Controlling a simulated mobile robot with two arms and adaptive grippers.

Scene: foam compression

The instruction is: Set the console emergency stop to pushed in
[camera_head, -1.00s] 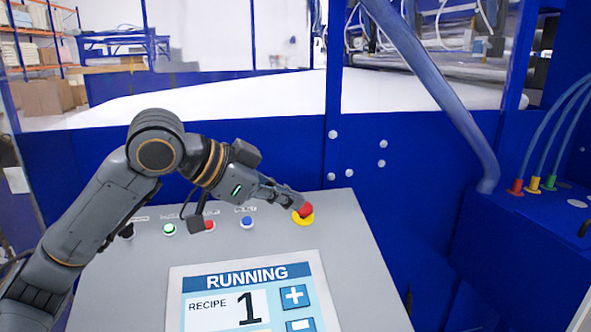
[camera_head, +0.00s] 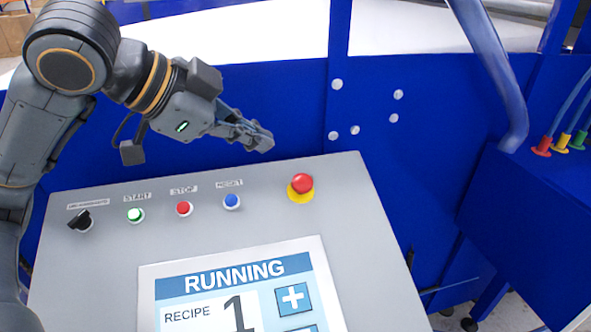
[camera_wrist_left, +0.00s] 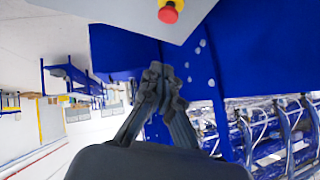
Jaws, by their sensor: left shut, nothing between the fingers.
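The emergency stop (camera_head: 301,186) is a red mushroom button on a yellow base at the upper right of the grey console (camera_head: 350,240). It also shows at the top of the left wrist view (camera_wrist_left: 169,12). I cannot tell from these frames whether it is pushed in. My left gripper (camera_head: 264,143) is shut and empty, up and to the left of the button and apart from it. Its closed fingers also show in the left wrist view (camera_wrist_left: 160,78). The console screen (camera_head: 240,290) reads RUNNING, recipe 1. My right gripper is not in view.
Left of the emergency stop are a blue reset button (camera_head: 231,201), a red stop button (camera_head: 184,208), a green start button (camera_head: 135,214) and a black selector (camera_head: 80,220). A blue machine wall (camera_head: 260,90) stands behind the console. A blue pipe (camera_head: 490,70) runs down at the right.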

